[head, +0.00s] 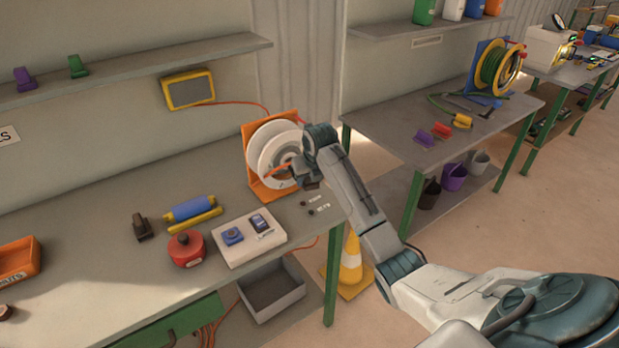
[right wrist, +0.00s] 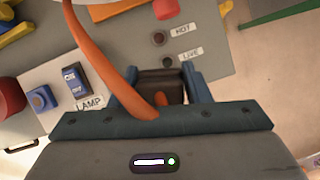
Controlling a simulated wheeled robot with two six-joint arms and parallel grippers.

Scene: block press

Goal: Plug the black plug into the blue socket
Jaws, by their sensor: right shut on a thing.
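My right gripper (head: 309,179) is above the right end of the bench, shut on the black plug (right wrist: 162,84). In the right wrist view the plug sits between the two blue fingers, and an orange cable (right wrist: 118,58) runs in front of it. The blue socket (head: 232,236) appears to be the small blue block on the white panel (head: 262,248). It also shows at the left in the right wrist view (right wrist: 40,98). The plug is apart from it, to its right and higher up. My left gripper is not in view.
A blue switch marked LAMP (head: 260,222) is beside the socket. A red round object (head: 186,249) stands left of the panel. A white cable reel on an orange frame (head: 252,156) is behind the gripper. Dark round fittings labelled HOT (right wrist: 158,38) and LIVE are on the bench.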

